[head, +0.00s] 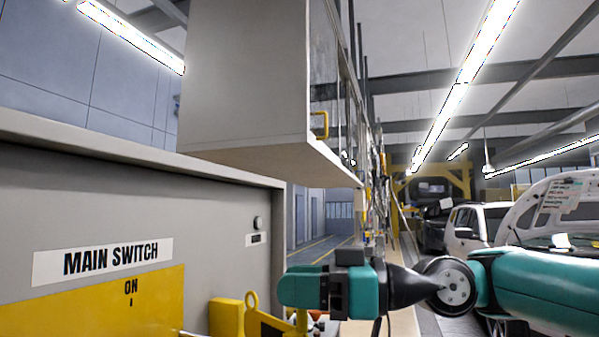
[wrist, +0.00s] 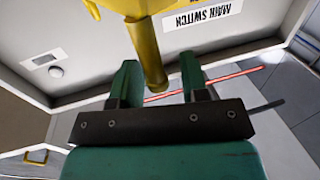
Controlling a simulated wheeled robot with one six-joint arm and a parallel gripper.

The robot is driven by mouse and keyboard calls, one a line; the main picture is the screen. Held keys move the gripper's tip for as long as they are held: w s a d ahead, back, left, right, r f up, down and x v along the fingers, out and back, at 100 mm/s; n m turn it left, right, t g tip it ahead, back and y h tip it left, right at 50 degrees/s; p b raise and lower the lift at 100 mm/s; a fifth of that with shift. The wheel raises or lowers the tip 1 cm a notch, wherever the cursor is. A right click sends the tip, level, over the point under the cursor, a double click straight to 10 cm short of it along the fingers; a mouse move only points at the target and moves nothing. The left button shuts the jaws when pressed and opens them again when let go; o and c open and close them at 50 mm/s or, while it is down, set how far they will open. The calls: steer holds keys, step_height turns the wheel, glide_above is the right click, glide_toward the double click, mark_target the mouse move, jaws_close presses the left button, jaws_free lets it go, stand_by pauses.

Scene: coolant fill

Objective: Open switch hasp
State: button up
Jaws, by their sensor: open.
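The grey switch cabinet (head: 215,215) with the "MAIN SWITCH" label fills the left of the head view. A yellow plate (head: 95,308) marked "ON" is on its face. Yellow hasp parts (head: 251,302), including a ring-shaped end, show at the bottom beside a yellow block (head: 226,317); their lower parts are cut off by the frame. My teal gripper (head: 284,287) is just right of and above the ring. In the wrist view, my gripper (wrist: 160,78) is open, and a yellow bar (wrist: 147,50) reaches into the gap between its fingers. I cannot tell whether they touch.
A wall cupboard (head: 250,85) with a yellow handle hangs above the cabinet and my gripper. In the wrist view a thin red strip (wrist: 230,77) runs beyond the fingers. Vehicles (head: 480,222) stand farther back on the right.

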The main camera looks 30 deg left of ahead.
step_height(320, 180, up, 20)
steer(key=p, duration=1)
steer(key=shift+f, duration=0.25)
